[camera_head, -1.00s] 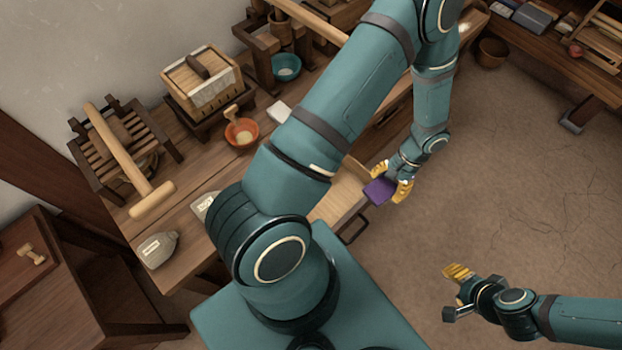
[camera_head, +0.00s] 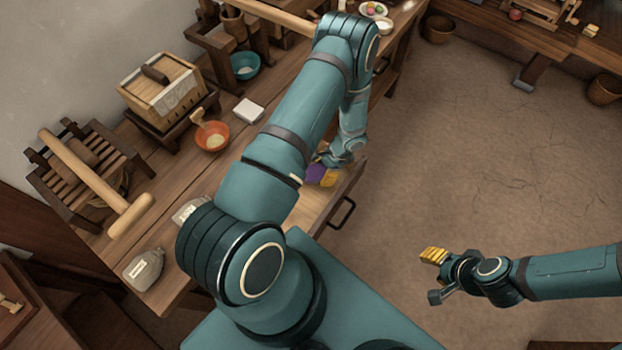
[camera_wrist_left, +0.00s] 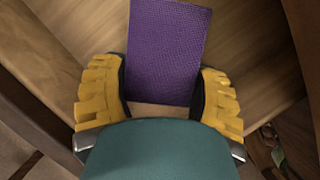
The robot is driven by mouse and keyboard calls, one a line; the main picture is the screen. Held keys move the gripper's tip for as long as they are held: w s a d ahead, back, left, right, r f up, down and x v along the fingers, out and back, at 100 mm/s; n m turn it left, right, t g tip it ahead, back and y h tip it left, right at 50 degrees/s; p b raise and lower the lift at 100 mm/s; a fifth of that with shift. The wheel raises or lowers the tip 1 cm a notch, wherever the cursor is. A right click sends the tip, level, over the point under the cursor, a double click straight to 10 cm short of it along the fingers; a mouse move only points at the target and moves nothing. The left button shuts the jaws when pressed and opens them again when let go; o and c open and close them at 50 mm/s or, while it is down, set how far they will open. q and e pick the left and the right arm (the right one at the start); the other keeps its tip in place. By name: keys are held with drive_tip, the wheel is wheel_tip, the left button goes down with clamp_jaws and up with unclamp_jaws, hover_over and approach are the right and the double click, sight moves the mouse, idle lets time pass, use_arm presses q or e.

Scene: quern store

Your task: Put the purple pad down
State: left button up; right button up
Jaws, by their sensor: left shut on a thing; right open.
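The purple pad (camera_head: 318,173) is a flat rectangle with a fine weave. My left gripper (camera_head: 322,174) is shut on it, over the light wooden drawer (camera_head: 306,213) at the bench's front. In the left wrist view the purple pad (camera_wrist_left: 165,50) sticks out between the yellow fingers of my left gripper (camera_wrist_left: 160,100), with pale wood boards behind it. I cannot tell whether the pad touches the wood. My arm hides part of the drawer in the head view. My right gripper (camera_head: 433,256) is open and empty above the floor at the right.
The bench (camera_head: 160,205) holds an orange bowl (camera_head: 212,136), a white block (camera_head: 248,110), a teal bowl (camera_head: 245,66), a wooden press box (camera_head: 163,90), a slatted rack with a mallet (camera_head: 100,185) and a grey labelled bag (camera_head: 144,269). Open floor (camera_head: 480,150) lies to the right.

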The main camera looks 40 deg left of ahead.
sight(311, 178)
use_arm(q)
wheel_tip(311, 178, down, 2)
drive_tip(key=shift+f, duration=0.2)
drive_tip(key=s+a, duration=0.2)
drive_tip(key=s, duration=0.1)
drive_tip(key=shift+s+a, duration=0.25)
drive_tip(key=shift+a, duration=0.1)
drive_tip(key=shift+w+f, duration=0.1)
drive_tip(key=shift+f, duration=0.45)
drive_tip(key=shift+w+d, duration=0.1)
drive_tip(key=shift+f+b, duration=0.15)
drive_tip(key=shift+b, duration=0.2)
drive_tip(key=o, duration=1.2)
drive_tip(key=shift+o, duration=0.2)
